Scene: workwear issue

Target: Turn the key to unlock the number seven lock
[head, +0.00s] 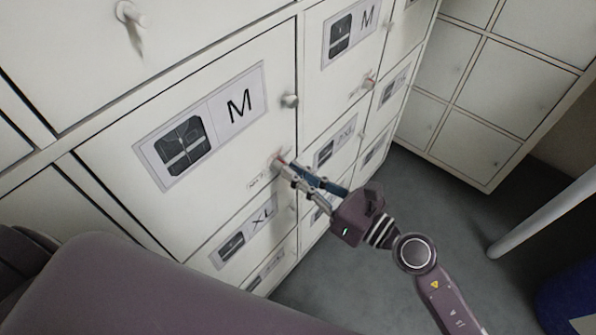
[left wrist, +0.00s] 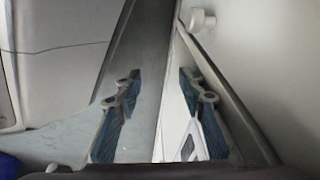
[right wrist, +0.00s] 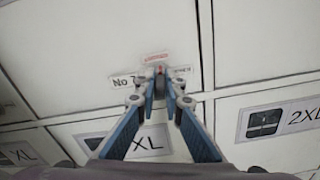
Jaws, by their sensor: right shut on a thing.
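The number seven lock sits low on the white locker door (head: 225,185) marked M. In the right wrist view a "No 7" label (right wrist: 122,81) is beside it, with a small red-lettered sticker (right wrist: 155,57) above. My right gripper (head: 280,163) reaches up from the lower right, its fingertips at the lock. In the right wrist view the right gripper (right wrist: 160,78) is shut on the key, which is mostly hidden; a small reddish bit shows between the tips. How far the key is turned cannot be told. My left gripper (left wrist: 159,78) is open and empty in the left wrist view.
A round knob (head: 289,101) sticks out above the lock on the same door. More lockers stand around, with grey floor (head: 350,285) free at the lower right. A white pole (head: 545,215) is at the right.

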